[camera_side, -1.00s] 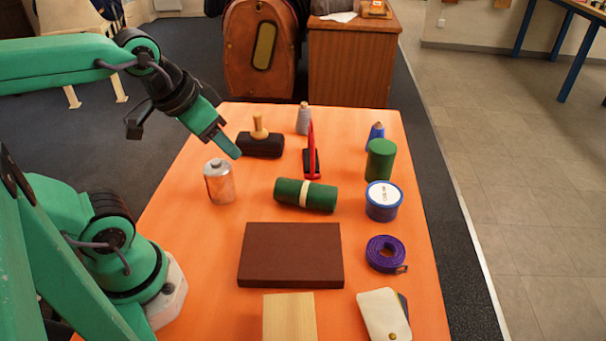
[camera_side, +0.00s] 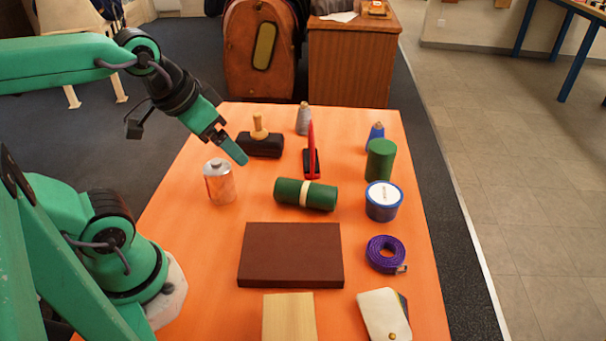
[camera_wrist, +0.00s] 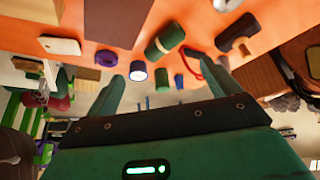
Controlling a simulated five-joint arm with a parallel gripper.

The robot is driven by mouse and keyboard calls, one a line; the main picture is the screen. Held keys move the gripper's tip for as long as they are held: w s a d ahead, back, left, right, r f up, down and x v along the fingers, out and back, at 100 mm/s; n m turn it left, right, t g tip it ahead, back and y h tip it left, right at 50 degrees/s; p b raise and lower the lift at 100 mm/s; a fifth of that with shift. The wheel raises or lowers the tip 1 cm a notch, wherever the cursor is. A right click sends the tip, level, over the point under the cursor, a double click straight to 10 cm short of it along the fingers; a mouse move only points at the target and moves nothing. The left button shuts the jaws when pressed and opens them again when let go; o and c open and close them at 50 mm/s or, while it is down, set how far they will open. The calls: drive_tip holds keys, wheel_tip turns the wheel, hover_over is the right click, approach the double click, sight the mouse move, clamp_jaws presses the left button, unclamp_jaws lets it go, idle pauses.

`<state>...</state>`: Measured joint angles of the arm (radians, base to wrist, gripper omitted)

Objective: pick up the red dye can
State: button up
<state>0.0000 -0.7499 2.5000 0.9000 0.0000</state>
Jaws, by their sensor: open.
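A metal can (camera_side: 219,183) with a silver top and a reddish-orange sheen stands upright at the left of the orange table in the side view. I cannot tell whether the red is its own colour or a reflection. A grey can-like shape (camera_wrist: 226,4) shows at the top edge of the wrist view, cut off by the frame. My gripper (camera_side: 236,152) is above the table, up and right of the can in the side view, and not touching it. In the wrist view my gripper (camera_wrist: 168,75) has its two fingers wide apart with nothing held between them.
A blue tin (camera_side: 383,205) and green cylinder (camera_side: 380,160) stand right. A brown board (camera_side: 290,255) lies in front. Bare table surrounds the can.

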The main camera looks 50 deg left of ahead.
drive_tip(key=g, duration=0.6)
approach(216, 161)
wheel_tip(216, 161, down, 7)
drive_tip(key=shift+s+a+r, duration=0.1)
drive_tip(key=shift+f, duration=1.35)
drive_tip(key=shift+f, duration=2.6)
drive_tip(key=c, duration=1.3)
